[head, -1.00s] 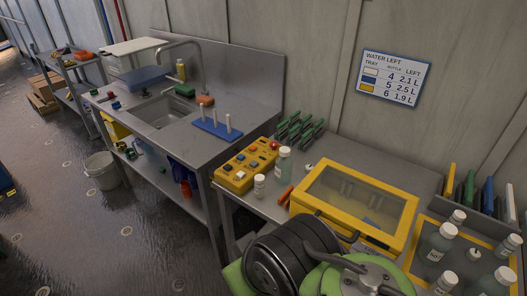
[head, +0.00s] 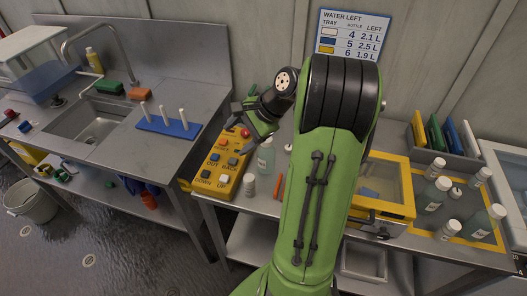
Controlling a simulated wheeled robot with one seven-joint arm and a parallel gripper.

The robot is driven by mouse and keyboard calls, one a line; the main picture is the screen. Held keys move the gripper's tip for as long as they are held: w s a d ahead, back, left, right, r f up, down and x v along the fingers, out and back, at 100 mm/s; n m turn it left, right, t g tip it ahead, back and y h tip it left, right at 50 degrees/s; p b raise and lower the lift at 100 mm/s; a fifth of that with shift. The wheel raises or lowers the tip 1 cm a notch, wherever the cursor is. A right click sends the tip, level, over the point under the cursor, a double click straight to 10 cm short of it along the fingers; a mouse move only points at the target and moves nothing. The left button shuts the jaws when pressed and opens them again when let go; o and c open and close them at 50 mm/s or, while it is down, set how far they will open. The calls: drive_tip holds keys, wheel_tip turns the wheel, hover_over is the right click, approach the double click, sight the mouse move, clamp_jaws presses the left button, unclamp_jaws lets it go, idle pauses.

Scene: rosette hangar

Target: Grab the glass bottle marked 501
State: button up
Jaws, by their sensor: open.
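Several glass bottles with white caps stand upright on the right of the bench in the head view, among them a larger greenish one (head: 433,196) and another at the front right (head: 485,223). One more glass bottle (head: 266,160) stands beside the yellow button box, with a small white-capped bottle (head: 250,186) in front of it. The labels are too small to read, so I cannot tell which is marked 501. My gripper (head: 243,125) is open above the button box, left of the bottle there, and apparently holds nothing.
The yellow button box (head: 213,182) bears OUT, BACK, DOWN and UP. My raised arm hides much of the yellow-framed case (head: 398,207). A rack of coloured plates (head: 460,157) stands behind the right bottles. A blue peg board (head: 168,127) lies near the sink (head: 97,120).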

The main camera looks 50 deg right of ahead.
drive_tip(key=s+d+f+m+t+y, duration=0.1)
drive_tip(key=s+d+f+m+t, duration=0.25)
drive_tip(key=d+m, duration=0.55)
drive_tip(key=m+t+p, duration=0.2)
drive_tip(key=m+t, duration=0.1)
approach(268, 140)
drive_tip(key=v, duration=0.3)
drive_tip(key=shift+s+r, duration=0.1)
drive_tip(key=shift+s, duration=0.1)
drive_tip(key=shift+w+f+m+b, duration=0.1)
drive_tip(key=shift+f+m+b, duration=0.1)
drive_tip(key=shift+m+b, duration=0.1)
drive_tip(key=b+x, duration=0.1)
drive_tip(key=x, duration=1.4)
drive_tip(key=shift+w, duration=0.35)
drive_tip(key=shift+s+r, duration=0.1)
drive_tip(key=shift+c, duration=0.8)
clamp_jaws()
